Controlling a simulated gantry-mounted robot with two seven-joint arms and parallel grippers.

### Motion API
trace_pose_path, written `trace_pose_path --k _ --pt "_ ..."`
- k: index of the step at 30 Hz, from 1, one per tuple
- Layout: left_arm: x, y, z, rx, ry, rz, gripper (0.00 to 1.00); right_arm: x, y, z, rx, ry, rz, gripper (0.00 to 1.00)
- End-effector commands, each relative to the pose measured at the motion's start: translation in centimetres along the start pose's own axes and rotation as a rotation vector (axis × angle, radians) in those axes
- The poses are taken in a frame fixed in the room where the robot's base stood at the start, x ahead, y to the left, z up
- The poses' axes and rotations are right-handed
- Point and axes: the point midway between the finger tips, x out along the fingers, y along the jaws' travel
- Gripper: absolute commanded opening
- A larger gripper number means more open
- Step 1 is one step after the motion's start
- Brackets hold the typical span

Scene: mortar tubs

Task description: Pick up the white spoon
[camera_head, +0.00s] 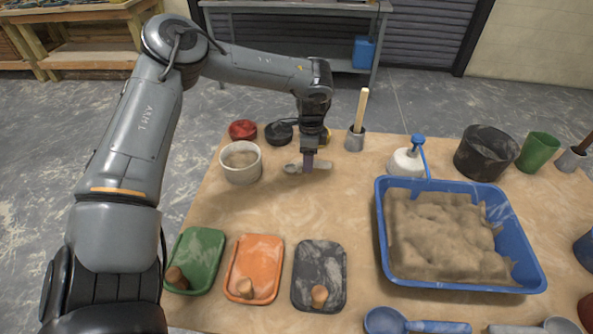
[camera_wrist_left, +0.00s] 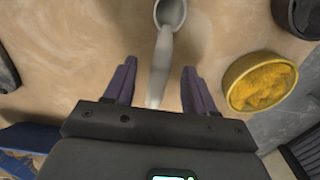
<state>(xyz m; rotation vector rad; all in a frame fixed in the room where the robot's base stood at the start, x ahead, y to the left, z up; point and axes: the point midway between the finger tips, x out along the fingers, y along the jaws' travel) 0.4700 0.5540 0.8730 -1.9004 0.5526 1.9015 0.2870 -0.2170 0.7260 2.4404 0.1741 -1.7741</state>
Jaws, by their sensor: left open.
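The white spoon (camera_head: 292,169) lies on the wooden table, bowl to the left and handle to the right. In the wrist view its bowl (camera_wrist_left: 170,13) is at the top and its pale handle (camera_wrist_left: 160,65) runs down between my fingers. My left gripper (camera_head: 308,163) points down over the spoon and hides part of its handle. In the wrist view the left gripper (camera_wrist_left: 160,75) is open, with one purple finger on each side of the handle. I cannot tell how high the fingertips are above the table. My right gripper is not in view.
A white pot (camera_head: 241,176) stands just left of the spoon. Behind are red (camera_head: 243,130) and black (camera_head: 278,134) bowls and a yellow-filled dish (camera_wrist_left: 262,82). A blue tub (camera_head: 460,287) of mortar stands right. Coloured trays (camera_head: 254,240) lie in front, with clear table between.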

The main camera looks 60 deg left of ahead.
Motion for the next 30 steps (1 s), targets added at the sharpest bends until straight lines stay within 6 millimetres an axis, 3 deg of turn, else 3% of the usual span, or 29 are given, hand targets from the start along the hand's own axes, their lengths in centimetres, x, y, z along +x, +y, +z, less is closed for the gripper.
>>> trace_pose_path --k 1,6,16,27,30 --pt "1.1 -0.1 -0.1 0.000 -0.002 0.001 0.55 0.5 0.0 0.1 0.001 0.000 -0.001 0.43" --pt "2.6 -0.1 -0.1 0.000 0.000 0.000 0.55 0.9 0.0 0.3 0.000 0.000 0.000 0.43" --pt "2.9 -0.1 -0.1 0.000 0.001 -0.001 0.55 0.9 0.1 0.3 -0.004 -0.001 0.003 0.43" --pt "2.9 -0.1 -0.1 0.000 0.000 -0.001 0.00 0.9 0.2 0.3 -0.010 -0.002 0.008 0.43" --pt "2.9 -0.1 -0.1 0.000 0.000 -0.001 0.00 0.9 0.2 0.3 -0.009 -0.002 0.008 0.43"
